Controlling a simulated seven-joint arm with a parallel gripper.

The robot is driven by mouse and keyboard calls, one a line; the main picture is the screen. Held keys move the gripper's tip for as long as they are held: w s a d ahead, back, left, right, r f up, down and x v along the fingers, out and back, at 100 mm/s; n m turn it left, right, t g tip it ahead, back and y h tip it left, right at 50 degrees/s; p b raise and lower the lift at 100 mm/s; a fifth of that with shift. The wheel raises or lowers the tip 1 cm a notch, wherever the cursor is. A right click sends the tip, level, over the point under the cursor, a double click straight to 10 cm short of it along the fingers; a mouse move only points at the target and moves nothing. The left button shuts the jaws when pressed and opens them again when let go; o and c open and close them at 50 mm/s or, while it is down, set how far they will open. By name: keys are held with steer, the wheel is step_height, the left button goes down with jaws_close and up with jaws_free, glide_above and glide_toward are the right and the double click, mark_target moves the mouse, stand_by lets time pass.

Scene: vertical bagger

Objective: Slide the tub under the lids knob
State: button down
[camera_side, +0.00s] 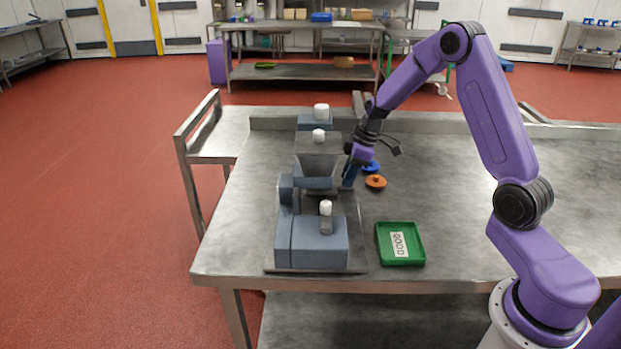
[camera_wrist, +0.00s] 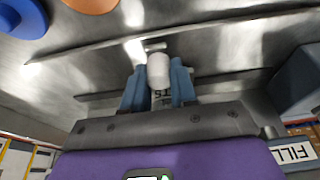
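A small white rounded piece, which looks like the tub (camera_wrist: 158,70), stands between the two blue fingers of my gripper (camera_wrist: 157,88) in the wrist view. The fingers lie against both its sides with no clear gap. In the side view my gripper (camera_side: 350,176) is low beside the right side of the blue-grey bagger (camera_side: 312,243), and the tub is hidden there. White knobs stand on the machine: a back knob (camera_side: 321,110), a middle knob (camera_side: 318,135) and a front knob (camera_side: 326,207). I cannot read which one is marked lids.
Metal rails (camera_wrist: 200,22) run across the steel surface in the wrist view. A FILL label (camera_wrist: 293,152) is at its lower right. A blue disc (camera_side: 371,166) and an orange disc (camera_side: 375,182) lie right of my gripper. A green tray (camera_side: 420,257) sits front right.

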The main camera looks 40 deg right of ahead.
steer(key=c, duration=1.9)
jaws_free()
steer(key=shift+w+d, duration=1.7)
steer(key=shift+w, duration=0.15)
steer(key=shift+o, duration=0.2)
steer(key=shift+w+d, duration=0.1)
steer(key=shift+w+d, duration=1.65)
steer(key=shift+w, duration=0.05)
steer(key=shift+w+d, duration=0.65)
steer(key=shift+w, duration=0.1)
steer(key=o, duration=1.1)
steer(key=shift+r, duration=0.15)
steer(key=shift+v, duration=2.4)
